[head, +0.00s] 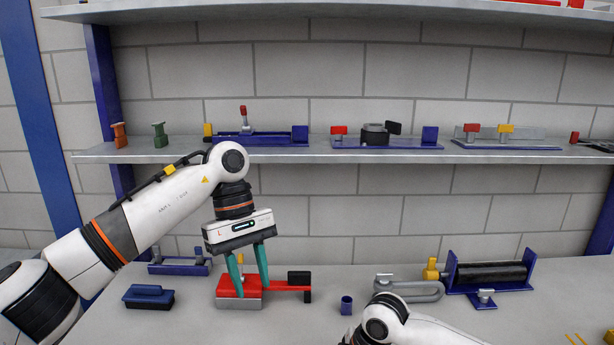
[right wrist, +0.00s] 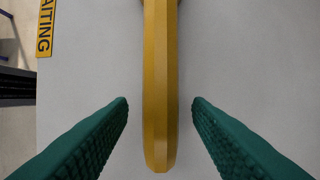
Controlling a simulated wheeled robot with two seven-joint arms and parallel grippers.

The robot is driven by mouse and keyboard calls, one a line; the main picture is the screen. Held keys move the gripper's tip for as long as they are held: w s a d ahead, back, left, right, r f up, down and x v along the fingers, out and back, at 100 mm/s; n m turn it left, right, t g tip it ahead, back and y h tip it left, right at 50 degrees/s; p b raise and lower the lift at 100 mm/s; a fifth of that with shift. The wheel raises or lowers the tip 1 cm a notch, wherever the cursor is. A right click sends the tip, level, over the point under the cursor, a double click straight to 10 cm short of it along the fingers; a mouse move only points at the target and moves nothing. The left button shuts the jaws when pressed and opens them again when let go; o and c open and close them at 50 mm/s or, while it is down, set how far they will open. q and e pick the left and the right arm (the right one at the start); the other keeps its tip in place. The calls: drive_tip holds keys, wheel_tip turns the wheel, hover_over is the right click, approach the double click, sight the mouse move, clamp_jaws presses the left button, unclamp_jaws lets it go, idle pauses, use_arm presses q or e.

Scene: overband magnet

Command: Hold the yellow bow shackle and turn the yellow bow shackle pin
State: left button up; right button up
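A long yellow bar with a rounded end (right wrist: 160,90) runs down the middle of the right wrist view; it may be the yellow bow shackle seen edge-on, but I cannot tell its whole shape. My right gripper (right wrist: 160,100) is open, one teal finger on each side of the bar, with a gap on both sides. In the head view the right gripper is hidden below my right arm. No shackle pin is identifiable.
On the bench stand a blue block (head: 148,297), a small blue cup (head: 346,305), a grey looped part (head: 412,290) and a black roller in a blue frame (head: 492,273) with a yellow fitting (head: 431,269). A shelf (head: 330,150) with several fixtures hangs above.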

drive_tip(key=shift+r, duration=0.1)
drive_tip(key=a+p+v, duration=0.2)
drive_tip(key=p+v, duration=0.7)
drive_tip(key=v, duration=1)
drive_tip(key=shift+r+p, duration=0.35)
drive_tip(key=shift+r, duration=0.2)
drive_tip(key=shift+w+f, duration=0.1)
